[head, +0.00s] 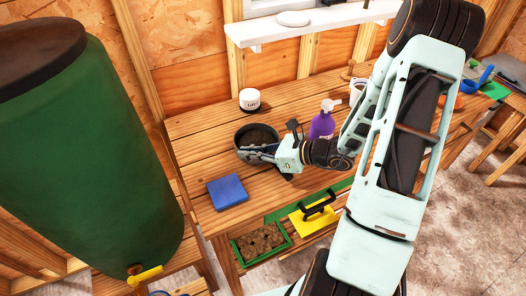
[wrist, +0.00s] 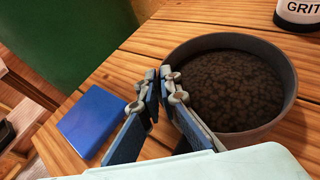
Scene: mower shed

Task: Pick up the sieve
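The sieve (head: 258,136) is a round, dark grey, bowl-like vessel with a speckled brown-black bottom, standing on the wooden bench. In the wrist view the sieve (wrist: 232,85) fills the right side, its rim uncut except where my fingers cover the left edge. My gripper (head: 246,151) reaches in from the right, with its fingers at the near side of the sieve. In the wrist view my gripper (wrist: 158,73) has its fingertips drawn almost together at the sieve's left wall, which seems pinched between them. The exact contact is partly hidden by the fingers.
A blue block (head: 227,191) lies left of the sieve. A white GRIT jar (head: 250,100) stands behind it and a purple spray bottle (head: 322,123) to the right. A yellow float (head: 313,216) and green tray (head: 262,243) sit at the front. A green barrel (head: 85,165) stands left.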

